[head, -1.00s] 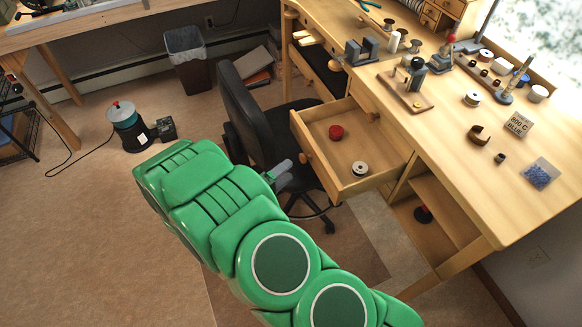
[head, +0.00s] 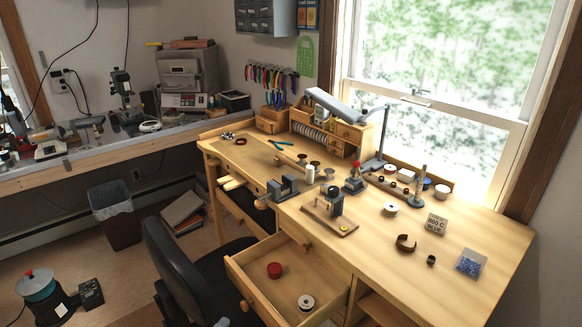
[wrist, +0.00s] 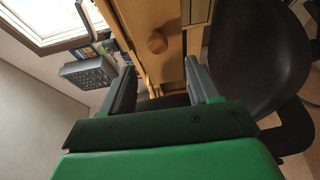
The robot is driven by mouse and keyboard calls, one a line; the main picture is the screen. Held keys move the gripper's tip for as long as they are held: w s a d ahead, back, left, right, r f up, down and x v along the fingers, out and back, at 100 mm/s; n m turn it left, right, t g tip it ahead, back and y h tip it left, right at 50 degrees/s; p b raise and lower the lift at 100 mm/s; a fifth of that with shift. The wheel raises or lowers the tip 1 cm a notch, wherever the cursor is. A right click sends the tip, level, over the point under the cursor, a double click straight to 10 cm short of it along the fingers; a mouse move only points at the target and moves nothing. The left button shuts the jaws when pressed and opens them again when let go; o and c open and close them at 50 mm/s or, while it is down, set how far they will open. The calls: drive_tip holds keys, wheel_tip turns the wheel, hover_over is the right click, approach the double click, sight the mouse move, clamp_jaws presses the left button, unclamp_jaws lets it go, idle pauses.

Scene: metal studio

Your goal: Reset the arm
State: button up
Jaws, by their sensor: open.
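My gripper (wrist: 163,85) shows in the wrist view with its two grey fingers wide apart and nothing between them. Beyond the fingers are the wooden desk's front and a round wooden knob (wrist: 157,42). A black chair (wrist: 262,50) is close on the right of the fingers.
The wooden workbench (head: 400,262) has an open drawer (head: 262,297) holding a red round item (head: 274,270) and a white spool (head: 306,302). The black chair (head: 180,260) stands before it.

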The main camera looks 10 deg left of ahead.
drive_tip(key=s+a+r+m+g+y, duration=0.2)
drive_tip(key=a+m+g+y, duration=0.1)
drive_tip(key=a+g+y, duration=0.15)
drive_tip(key=s+a+r+m+g+y, duration=0.2)
drive_tip(key=a+m+g+y, duration=0.1)
drive_tip(key=a+g+y, duration=0.15)
drive_tip(key=s+d+r+m+g+y, duration=0.25)
drive_tip(key=r+g, duration=0.25)
drive_tip(key=r, duration=0.9)
drive_tip(key=s+d+r+g, duration=0.1)
drive_tip(key=d+r, duration=0.4)
drive_tip(key=d, duration=0.4)
drive_tip(key=d+r+g, duration=0.1)
drive_tip(key=d+r, duration=0.3)
drive_tip(key=d, duration=0.6)
drive_tip(key=s+d+r+m+h, duration=0.1)
drive_tip(key=s+d, duration=0.4)
drive_tip(key=d, duration=0.3)
drive_tip(key=s+d+r+m+g+h, duration=0.1)
drive_tip(key=s+d+r+m+h, duration=0.1)
drive_tip(key=s+d, duration=0.3)
drive_tip(key=s+d+r+m+g+h, duration=0.1)
drive_tip(key=s+d, duration=0.3)
drive_tip(key=d, duration=0.9)
drive_tip(key=shift+s+d+r+m+h, duration=0.15)
drive_tip(key=shift+s+r+m+h, duration=0.05)
drive_tip(key=shift+s+m+h, duration=0.25)
